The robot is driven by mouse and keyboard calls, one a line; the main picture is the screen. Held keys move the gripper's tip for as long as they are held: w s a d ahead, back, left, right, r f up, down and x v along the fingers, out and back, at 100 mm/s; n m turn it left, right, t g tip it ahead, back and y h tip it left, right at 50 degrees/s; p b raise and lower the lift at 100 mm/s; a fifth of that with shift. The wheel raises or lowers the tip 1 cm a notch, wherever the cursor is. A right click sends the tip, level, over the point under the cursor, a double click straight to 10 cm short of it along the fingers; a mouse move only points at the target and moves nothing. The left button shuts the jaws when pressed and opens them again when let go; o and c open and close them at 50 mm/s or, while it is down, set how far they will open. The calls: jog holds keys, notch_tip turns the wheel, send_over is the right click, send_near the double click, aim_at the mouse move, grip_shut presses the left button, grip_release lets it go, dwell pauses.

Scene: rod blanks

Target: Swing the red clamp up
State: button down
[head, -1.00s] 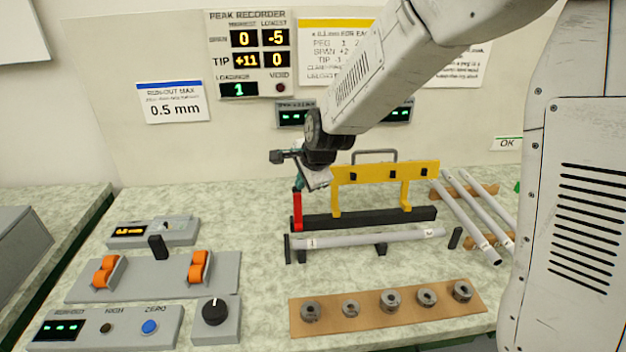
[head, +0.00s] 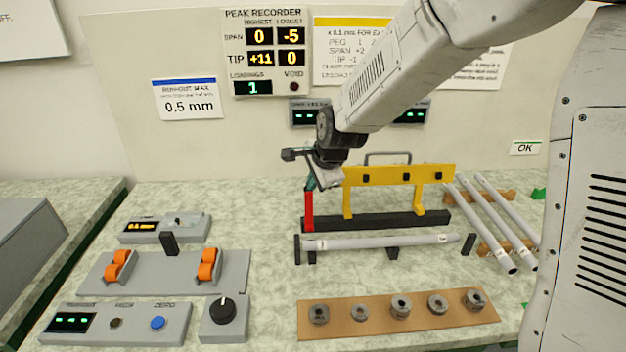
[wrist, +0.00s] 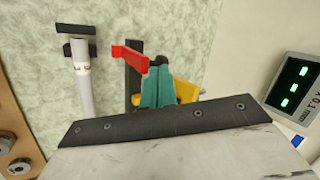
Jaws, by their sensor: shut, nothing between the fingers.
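The red clamp (head: 308,210) stands upright at the left end of the black base (head: 375,220) below the yellow frame (head: 400,176). It also shows in the wrist view (wrist: 131,59), left of the fingertips. My gripper (head: 311,184) has teal fingers and is at the top of the red clamp. In the wrist view the fingers (wrist: 156,84) are together with nothing between them. They look very close to the red clamp's end; I cannot tell if they touch it.
A grey rod (head: 380,242) lies on black supports in front of the base. More rods (head: 497,218) lean on wooden racks at right. A wooden board (head: 375,322) with several metal collars lies in front. Control boxes with orange rollers (head: 208,265) stand at left.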

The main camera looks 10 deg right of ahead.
jog(key=s+f+v, duration=0.1)
jog(key=v, duration=1.3)
jog(key=s+a+f+n+h, duration=0.1)
jog(key=s+a+n+h, duration=0.1)
jog(key=a+n, duration=0.65)
jog(key=w+d+f+n, duration=0.1)
jog(key=w+f, duration=0.1)
jog(key=f, duration=0.1)
jog(key=w+d+f+n+h, duration=0.1)
jog(key=w+f+n, duration=0.1)
jog(key=w+f, duration=0.1)
jog(key=w+d+f+n+t, duration=0.1)
jog(key=w+d+f, duration=0.1)
jog(key=w+f, duration=0.1)
jog(key=shift+w+d+f+n, duration=0.1)
jog(key=shift+w+f+n, duration=0.15)
jog(key=shift+n, duration=0.1)
jog(key=shift+w+d+f, duration=0.1)
jog(key=shift+w+f, duration=0.25)
jog(key=shift+w, duration=0.1)
